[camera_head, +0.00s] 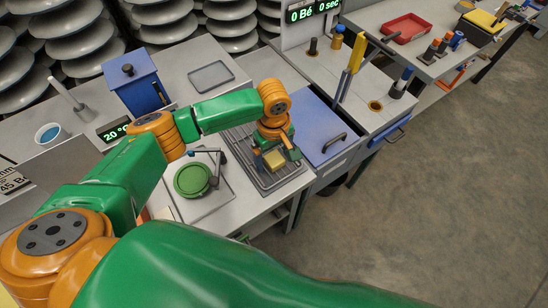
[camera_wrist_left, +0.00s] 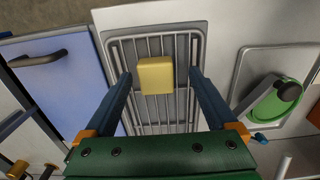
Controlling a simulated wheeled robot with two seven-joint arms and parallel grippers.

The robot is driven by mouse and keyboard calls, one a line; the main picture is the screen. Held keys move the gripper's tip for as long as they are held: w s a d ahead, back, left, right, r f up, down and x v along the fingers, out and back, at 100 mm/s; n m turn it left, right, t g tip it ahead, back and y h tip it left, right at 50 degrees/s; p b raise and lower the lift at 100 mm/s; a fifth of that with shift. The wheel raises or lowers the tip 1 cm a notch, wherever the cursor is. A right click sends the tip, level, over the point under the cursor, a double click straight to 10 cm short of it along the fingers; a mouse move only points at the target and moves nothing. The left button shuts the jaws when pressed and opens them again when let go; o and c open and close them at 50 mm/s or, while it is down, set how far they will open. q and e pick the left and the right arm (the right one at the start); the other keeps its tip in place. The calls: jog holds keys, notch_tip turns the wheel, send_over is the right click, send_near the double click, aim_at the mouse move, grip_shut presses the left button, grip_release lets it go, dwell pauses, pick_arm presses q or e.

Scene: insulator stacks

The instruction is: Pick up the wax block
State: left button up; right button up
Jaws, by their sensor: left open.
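The wax block (camera_wrist_left: 155,75) is a small pale yellow block on a grey wire rack (camera_wrist_left: 118,52). It also shows in the head view (camera_head: 274,159), partly hidden by my gripper. My left gripper (camera_wrist_left: 160,77) is open, with one finger on each side of the block and gaps between them in the left wrist view. In the head view my left gripper (camera_head: 275,152) hangs over the rack (camera_head: 291,176) from above. Whether the fingertips are down at the block's height is hard to tell. My right gripper is not in view.
A green round lid (camera_head: 192,180) on a grey plate stands left of the rack. A blue lidded cabinet (camera_head: 325,132) with a dark handle adjoins it on the right. A blue box (camera_head: 134,84) and an empty small tray (camera_head: 211,76) stand farther back.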

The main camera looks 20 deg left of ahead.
pick_arm(q)
jog(key=shift+w+f, duration=0.4)
jog(key=shift+f, duration=0.05)
jog(key=shift+w, duration=0.1)
jog(key=shift+c, duration=0.7)
jog(key=shift+s+r, duration=0.15)
jog(key=shift+s, duration=0.1)
jog(key=c, duration=1.1)
grip_shut()
jog(key=shift+w, duration=0.15)
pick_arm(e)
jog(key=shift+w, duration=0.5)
